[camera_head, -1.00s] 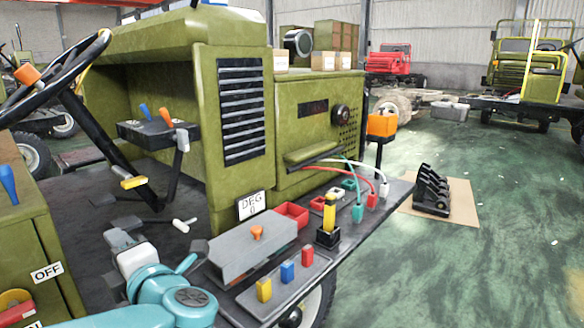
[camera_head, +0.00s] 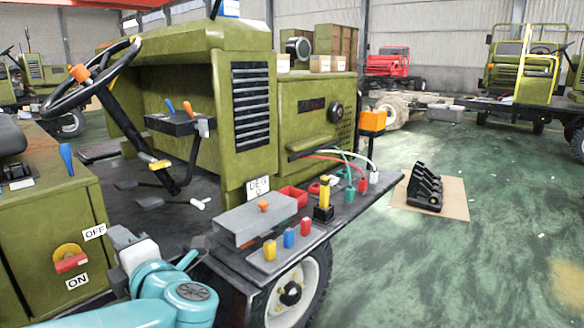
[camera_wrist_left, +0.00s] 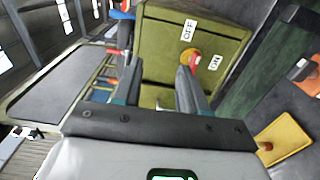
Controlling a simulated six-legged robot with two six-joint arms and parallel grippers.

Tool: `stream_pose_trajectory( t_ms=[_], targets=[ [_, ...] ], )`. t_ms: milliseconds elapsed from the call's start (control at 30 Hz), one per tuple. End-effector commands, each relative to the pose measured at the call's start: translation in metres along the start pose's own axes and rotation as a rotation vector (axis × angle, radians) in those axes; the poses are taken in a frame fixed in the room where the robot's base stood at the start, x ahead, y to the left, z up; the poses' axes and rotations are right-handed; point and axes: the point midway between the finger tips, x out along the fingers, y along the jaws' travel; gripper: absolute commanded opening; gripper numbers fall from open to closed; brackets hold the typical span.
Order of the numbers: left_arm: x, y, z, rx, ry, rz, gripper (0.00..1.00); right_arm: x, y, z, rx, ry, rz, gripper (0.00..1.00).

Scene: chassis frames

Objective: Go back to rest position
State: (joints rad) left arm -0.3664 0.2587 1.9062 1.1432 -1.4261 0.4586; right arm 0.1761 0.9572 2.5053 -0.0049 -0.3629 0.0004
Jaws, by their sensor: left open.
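My left gripper (camera_head: 124,240) is at the lower left of the head view, at the end of my teal arm, beside the olive box with the OFF and ON labels. The left wrist view shows its two dark fingers (camera_wrist_left: 157,85) spread apart with nothing between them. The olive box (camera_wrist_left: 155,35) with its red and yellow switch (camera_wrist_left: 192,59) lies beyond the fingertips; whether they touch it I cannot tell. My right gripper is in neither view.
The olive vehicle (camera_head: 180,80) with its steering wheel (camera_head: 80,75) fills the left and middle. A dark side shelf (camera_head: 345,205) carries a grey cover (camera_head: 255,220), coloured blocks and cables. A black pedal rack (camera_head: 425,188) lies on cardboard. Green floor at right is mostly clear.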

Motion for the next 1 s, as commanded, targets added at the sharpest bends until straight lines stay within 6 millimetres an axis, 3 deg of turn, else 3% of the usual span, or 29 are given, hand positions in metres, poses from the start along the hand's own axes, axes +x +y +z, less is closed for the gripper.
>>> stream_pose_trajectory(
  t_ms=[133,367,567,667,767,867,1000],
  targets=[
    [0.001,-0.002,0.002,0.005,-0.003,-0.001,0.43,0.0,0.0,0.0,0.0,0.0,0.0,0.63],
    [0.01,-0.06,0.04,0.231,-0.161,-0.013,0.43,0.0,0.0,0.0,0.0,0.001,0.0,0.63],
    [0.008,-0.126,0.066,0.443,-0.327,-0.047,0.43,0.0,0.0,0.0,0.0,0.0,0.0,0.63],
    [0.001,-0.17,0.075,0.569,-0.435,-0.079,0.43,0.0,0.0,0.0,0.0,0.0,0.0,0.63],
    [-0.012,-0.227,0.081,0.719,-0.574,-0.13,0.43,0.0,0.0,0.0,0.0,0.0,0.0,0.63],
    [-0.038,-0.301,0.076,0.896,-0.764,-0.211,0.43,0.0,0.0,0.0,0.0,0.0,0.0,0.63],
    [-0.096,-0.4,0.049,1.114,-1.072,-0.347,0.43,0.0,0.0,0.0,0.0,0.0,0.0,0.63]
  ],
)
